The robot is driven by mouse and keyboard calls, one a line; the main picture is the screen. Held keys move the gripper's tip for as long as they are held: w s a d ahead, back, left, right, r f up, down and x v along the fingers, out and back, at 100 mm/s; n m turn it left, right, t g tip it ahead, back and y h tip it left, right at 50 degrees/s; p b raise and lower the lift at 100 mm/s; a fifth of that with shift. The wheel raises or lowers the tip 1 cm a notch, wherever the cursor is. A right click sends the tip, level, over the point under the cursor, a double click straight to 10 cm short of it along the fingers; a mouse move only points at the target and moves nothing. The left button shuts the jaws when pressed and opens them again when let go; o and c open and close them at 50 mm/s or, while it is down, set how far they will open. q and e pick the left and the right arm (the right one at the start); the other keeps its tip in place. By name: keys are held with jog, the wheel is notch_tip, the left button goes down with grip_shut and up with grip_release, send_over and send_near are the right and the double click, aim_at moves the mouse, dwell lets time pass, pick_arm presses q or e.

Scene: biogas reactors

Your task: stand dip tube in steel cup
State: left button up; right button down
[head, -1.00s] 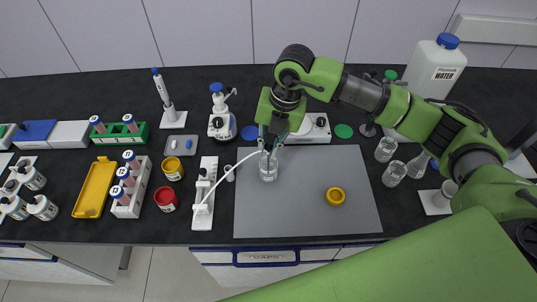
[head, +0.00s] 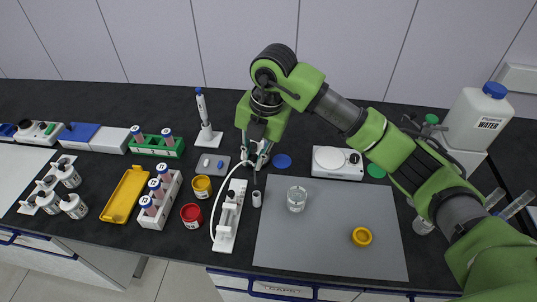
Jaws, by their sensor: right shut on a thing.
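The steel cup (head: 256,199) is a small grey cylinder standing on the dark bench, just left of the grey mat. My right gripper (head: 254,162) points down above and slightly behind it, shut on the upper end of the dip tube. A white flexible hose (head: 223,196) curves from the gripper down to the left, beside a white stand (head: 228,215). The dip tube's lower end is thin and hard to make out; I cannot tell whether it reaches into the cup. My left gripper is out of view.
A glass beaker (head: 297,199) and a yellow ring (head: 362,237) are on the grey mat (head: 325,245). Yellow (head: 202,187) and red (head: 191,215) jars stand left of the white stand. A white stirrer-like device (head: 337,162) is behind the mat.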

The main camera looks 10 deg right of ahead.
aim_at(255, 180)
jog(key=shift+f+b, duration=1.55)
jog(key=shift+f, duration=0.95)
jog(key=shift+f+b, duration=1.4)
jog(key=shift+f, duration=0.55)
jog(key=c, duration=1.4)
grip_release()
jog(key=shift+c, duration=0.2)
jog(key=shift+r, duration=0.1)
jog(key=shift+r+p, duration=2.1)
jog(key=shift+r, duration=1.4)
jog(key=shift+s+f, duration=0.1)
jog(key=shift+f, duration=0.05)
